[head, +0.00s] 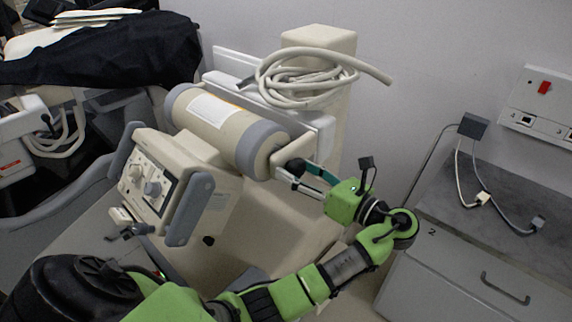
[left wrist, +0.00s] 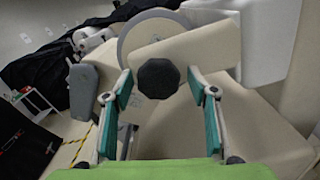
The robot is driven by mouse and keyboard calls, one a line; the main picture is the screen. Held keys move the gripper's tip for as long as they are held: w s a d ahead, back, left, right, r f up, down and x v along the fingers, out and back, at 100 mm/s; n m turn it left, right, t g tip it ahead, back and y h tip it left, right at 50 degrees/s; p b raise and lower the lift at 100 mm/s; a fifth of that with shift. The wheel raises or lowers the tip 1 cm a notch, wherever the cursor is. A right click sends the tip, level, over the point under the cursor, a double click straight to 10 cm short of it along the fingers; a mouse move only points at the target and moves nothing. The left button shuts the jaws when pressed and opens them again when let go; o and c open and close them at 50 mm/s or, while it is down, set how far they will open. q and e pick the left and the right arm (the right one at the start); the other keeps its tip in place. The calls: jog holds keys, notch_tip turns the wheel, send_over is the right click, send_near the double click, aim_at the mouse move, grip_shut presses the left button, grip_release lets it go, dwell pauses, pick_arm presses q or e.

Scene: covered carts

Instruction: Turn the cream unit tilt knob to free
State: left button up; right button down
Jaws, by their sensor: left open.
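The cream unit (head: 225,125) has a thick horizontal cylinder with grey end bands. A black faceted knob (left wrist: 158,79) sits on the cream bracket (left wrist: 185,48) at the cylinder's end, centred in the left wrist view. In the head view the knob (head: 294,166) is small and partly covered by my fingers. My left gripper (head: 298,176) is open, with one green-padded finger on each side of the knob in the wrist view. The fingertips look close to it; I cannot tell whether they touch. Any marking for free is not readable. My right gripper is not in view.
The unit's control panel (head: 150,187) with round knobs and grey handles is at left. A coiled pale hose (head: 300,88) lies on top of the unit. A grey drawer cabinet (head: 480,270) with cables stands at right. Black cloth (head: 110,50) covers a cart at back left.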

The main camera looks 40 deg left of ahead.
pick_arm(q)
jog(key=shift+r, duration=0.1)
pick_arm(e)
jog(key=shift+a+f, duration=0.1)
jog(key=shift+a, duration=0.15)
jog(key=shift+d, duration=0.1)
pick_arm(q)
jog(key=shift+d, duration=0.1)
jog(key=shift+c, duration=1.1)
jog(key=c, duration=0.9)
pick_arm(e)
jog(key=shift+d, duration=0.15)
